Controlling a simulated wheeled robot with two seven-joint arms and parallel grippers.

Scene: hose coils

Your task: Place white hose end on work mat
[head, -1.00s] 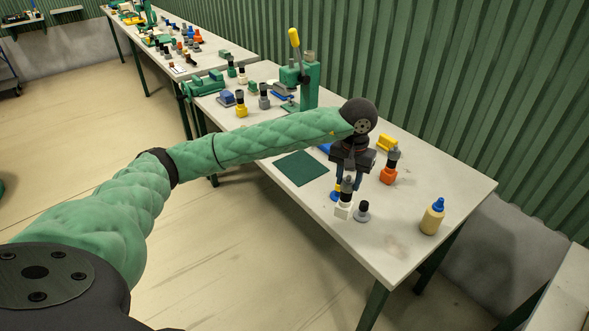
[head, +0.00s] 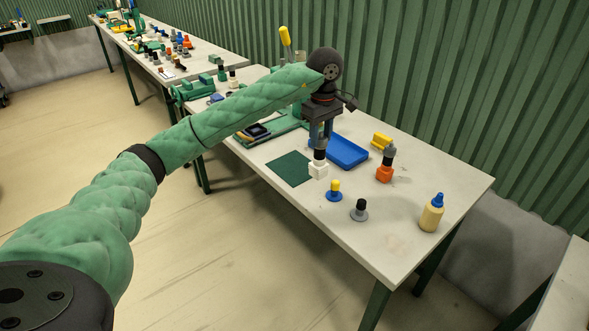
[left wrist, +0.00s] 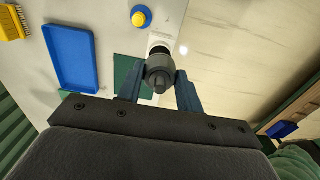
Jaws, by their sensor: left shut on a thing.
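The white hose end (head: 318,170) has a white square base and a dark and grey upper part. My left gripper (head: 320,143) is shut on its upper part and holds it upright, pointing down. In the left wrist view the white hose end (left wrist: 159,72) sits between the fingertips (left wrist: 160,80). The dark green work mat (head: 288,169) lies flat on the table, just left of the hose end in the head view. In the left wrist view the mat (left wrist: 122,70) is partly hidden by the gripper. I cannot tell how high the base is above the surface. My right gripper is out of view.
A blue tray (head: 347,152) lies behind the hose end. A blue-and-yellow piece (head: 334,191) and a grey-and-black piece (head: 360,210) stand in front. An orange-based piece (head: 385,165), a yellow brush-like block (head: 381,140) and a bottle (head: 431,213) stand to the right.

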